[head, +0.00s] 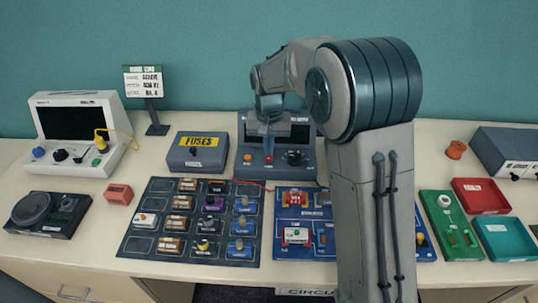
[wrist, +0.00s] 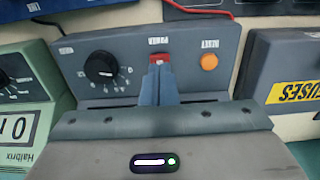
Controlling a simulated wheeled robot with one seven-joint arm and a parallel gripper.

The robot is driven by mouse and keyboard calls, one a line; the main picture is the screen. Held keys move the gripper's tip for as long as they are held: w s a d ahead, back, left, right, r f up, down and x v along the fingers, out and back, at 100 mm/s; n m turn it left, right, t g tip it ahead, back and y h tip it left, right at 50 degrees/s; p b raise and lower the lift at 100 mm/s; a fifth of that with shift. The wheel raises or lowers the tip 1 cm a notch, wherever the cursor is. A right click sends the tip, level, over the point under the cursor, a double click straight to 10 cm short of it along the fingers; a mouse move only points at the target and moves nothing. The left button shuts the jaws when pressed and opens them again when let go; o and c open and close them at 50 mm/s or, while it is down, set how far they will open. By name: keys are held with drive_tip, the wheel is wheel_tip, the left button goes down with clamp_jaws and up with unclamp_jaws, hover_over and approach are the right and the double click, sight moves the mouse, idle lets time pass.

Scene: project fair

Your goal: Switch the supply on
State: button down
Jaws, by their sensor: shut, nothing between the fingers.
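The power supply (head: 252,170) is a dark grey box with a dark screen at the back middle of the table. In the wrist view its sloped front panel (wrist: 120,80) shows upside down, with a red power switch (wrist: 161,59), an orange button (wrist: 209,62) and a black knob (wrist: 101,67). My gripper (wrist: 160,72) is shut and empty, its fingertips right at the red switch. Whether they touch it I cannot tell. In the head view my gripper (head: 268,145) is in front of the supply, and my arm hides part of it.
A grey fuses box (head: 198,165) stands left of the supply. A white instrument (head: 75,162) with a yellow plug is further left. Boards of modules (head: 140,243) lie in front. Red (head: 483,209) and teal trays (head: 522,227) are at the right.

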sight(269, 158)
drive_tip(key=shift+f+b, duration=0.6)
drive_tip(key=shift+f, duration=0.35)
idle(0.6)
drive_tip(key=shift+r, duration=0.2)
drive_tip(key=shift+r+p, duration=2.65)
drive_tip(key=shift+r, duration=0.75)
drive_tip(key=s+d+r+t, duration=0.1)
drive_tip(key=s+d+r, duration=0.6)
drive_tip(key=s+d, duration=0.25)
drive_tip(key=s+d+t, duration=0.1)
drive_tip(key=s+d, duration=0.2)
drive_tip(key=s, duration=0.5)
drive_tip(key=s+d+t, duration=0.1)
drive_tip(key=s+d, duration=0.2)
drive_tip(key=s, duration=0.5)
drive_tip(key=shift+s+f, duration=0.25)
